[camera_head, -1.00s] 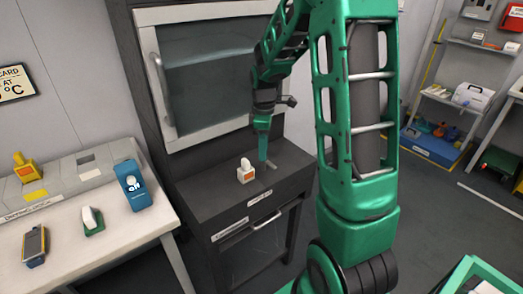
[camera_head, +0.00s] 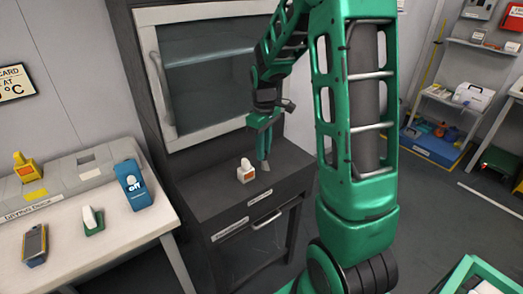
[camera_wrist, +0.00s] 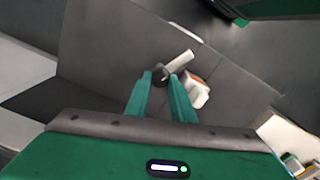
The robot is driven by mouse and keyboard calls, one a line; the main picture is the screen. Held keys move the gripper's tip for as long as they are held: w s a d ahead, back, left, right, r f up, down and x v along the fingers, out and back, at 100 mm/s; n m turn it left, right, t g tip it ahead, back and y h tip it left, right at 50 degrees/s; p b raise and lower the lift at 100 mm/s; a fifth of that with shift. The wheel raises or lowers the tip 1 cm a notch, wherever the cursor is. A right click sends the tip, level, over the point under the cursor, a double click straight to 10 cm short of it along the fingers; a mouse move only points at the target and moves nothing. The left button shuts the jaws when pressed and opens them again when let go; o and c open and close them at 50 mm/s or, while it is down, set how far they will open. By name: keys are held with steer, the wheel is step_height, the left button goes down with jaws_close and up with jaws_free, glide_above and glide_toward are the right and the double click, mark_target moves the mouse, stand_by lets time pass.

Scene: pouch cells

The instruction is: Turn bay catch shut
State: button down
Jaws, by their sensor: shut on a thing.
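The bay catch (camera_wrist: 178,64) is a pale, short bar with a dark round part at one end. It lies on the dark ledge of the cabinet and is mostly hidden by my fingers in the head view. My gripper (camera_head: 264,166) points down at the ledge, to the right of a small white object. In the wrist view my gripper (camera_wrist: 160,76) has its two green fingers on either side of the catch's dark end, shut on it. The pale bar sticks out beyond the fingertips, up and to the right.
The white object with an orange label (camera_head: 246,172) stands close beside the catch; it also shows in the wrist view (camera_wrist: 198,92). Behind is the cabinet's framed window (camera_head: 215,70). A table (camera_head: 110,235) at left holds a blue device (camera_head: 133,186) and other items.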

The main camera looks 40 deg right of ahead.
steer(key=m, duration=0.6)
steer(key=shift+w+d+r+m, duration=0.1)
steer(key=shift+w+m, duration=0.05)
steer(key=shift+m, duration=0.15)
steer(key=m, duration=0.6)
stand_by(0.4)
steer(key=c, duration=1.5)
jaws_free()
steer(key=shift+c, duration=0.2)
step_height(320, 180, up, 11)
steer(key=shift+f, duration=0.2)
